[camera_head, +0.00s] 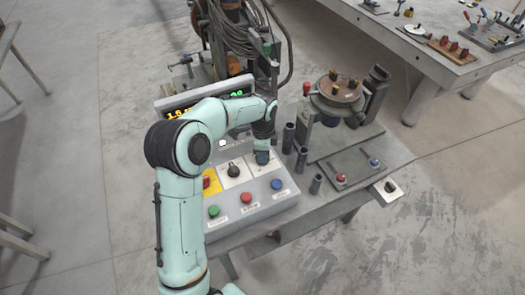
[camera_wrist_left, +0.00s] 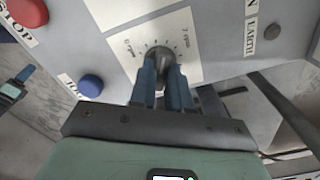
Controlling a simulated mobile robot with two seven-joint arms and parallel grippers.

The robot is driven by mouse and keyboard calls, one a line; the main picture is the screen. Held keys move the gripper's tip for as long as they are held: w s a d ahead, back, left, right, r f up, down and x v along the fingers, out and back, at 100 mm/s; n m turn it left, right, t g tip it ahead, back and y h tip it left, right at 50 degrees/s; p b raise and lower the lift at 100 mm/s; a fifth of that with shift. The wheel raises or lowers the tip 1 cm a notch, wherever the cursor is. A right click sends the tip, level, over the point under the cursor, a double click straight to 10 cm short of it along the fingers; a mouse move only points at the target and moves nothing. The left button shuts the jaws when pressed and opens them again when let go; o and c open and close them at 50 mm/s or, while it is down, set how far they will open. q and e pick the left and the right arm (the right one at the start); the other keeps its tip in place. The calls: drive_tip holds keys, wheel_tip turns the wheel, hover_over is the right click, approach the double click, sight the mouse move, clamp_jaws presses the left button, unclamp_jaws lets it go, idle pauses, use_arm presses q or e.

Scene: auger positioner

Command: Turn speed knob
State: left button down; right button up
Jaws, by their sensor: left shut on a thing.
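The grey control panel (camera_head: 231,200) lies on the bench in front of my left arm. My left gripper (camera_head: 262,157) points down onto the panel's right-hand white plate. In the left wrist view the speed knob (camera_wrist_left: 160,54) is grey and sits at the centre of a white dial plate (camera_wrist_left: 187,29) marked in rpm. The left gripper (camera_wrist_left: 161,72) is shut on the knob, with a blue finger on each side. In the head view the gripper hides this knob. My right gripper is not in view.
Beside it is a black selector knob (camera_head: 233,171). Green (camera_head: 213,211), red (camera_head: 246,197) and blue (camera_head: 277,184) buttons line the panel's front. A display (camera_head: 180,113) with lit digits stands behind, partly covered by my arm. Upright dark tubes (camera_head: 288,137) stand close on the right.

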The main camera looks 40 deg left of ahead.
use_arm(q)
drive_tip(key=m+p, duration=0.1)
drive_tip(key=m, duration=0.5)
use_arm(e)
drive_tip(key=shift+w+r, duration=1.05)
use_arm(q)
drive_tip(key=shift+m, duration=0.3)
drive_tip(key=c, duration=1.1)
unclamp_jaws()
wheel_tip(320, 180, up, 13)
drive_tip(key=shift+r+p, duration=0.2)
drive_tip(key=shift+p, duration=0.6)
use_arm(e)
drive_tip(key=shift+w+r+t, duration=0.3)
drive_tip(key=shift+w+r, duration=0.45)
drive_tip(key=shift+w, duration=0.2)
